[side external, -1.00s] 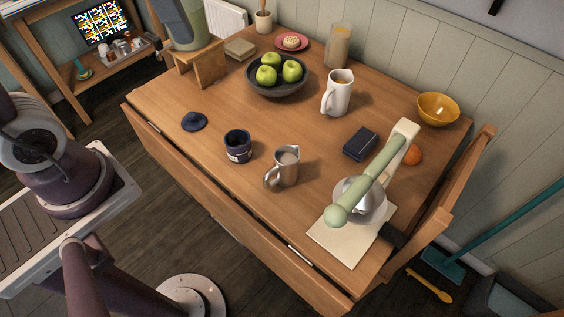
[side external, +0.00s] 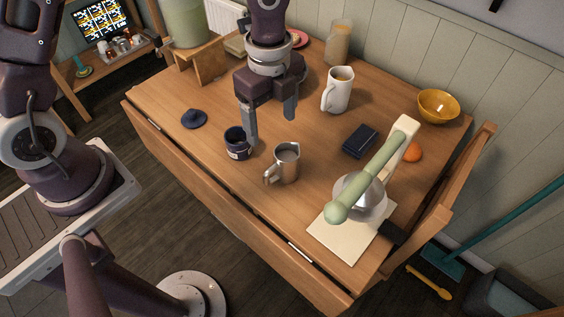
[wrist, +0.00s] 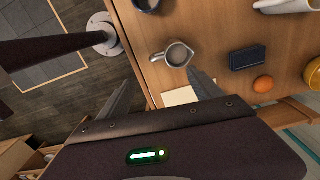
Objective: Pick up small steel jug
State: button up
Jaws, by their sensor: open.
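The small steel jug (side external: 286,164) stands upright on the wooden table, its handle toward the lower left in the side view. In the wrist view the jug (wrist: 177,55) is seen from above, beyond my fingertips. My gripper (side external: 271,128) is open and empty, pointing down above the table. In the side view it appears behind and above the jug, with one finger overlapping the dark blue mug (side external: 237,144). It also shows in the wrist view (wrist: 160,82), fingers spread. I see no contact with the jug.
A white jug (side external: 338,91), dark blue box (side external: 360,141) and orange (side external: 412,153) are to the right of the steel jug. A green mixer (side external: 372,180) stands at the front right. A dark blue lid (side external: 194,119) lies left. A yellow bowl (side external: 438,106) sits far right.

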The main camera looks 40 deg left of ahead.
aim_at(272, 171)
jog(key=f, duration=1.9)
jog(key=shift+s, duration=0.25)
grip_shut()
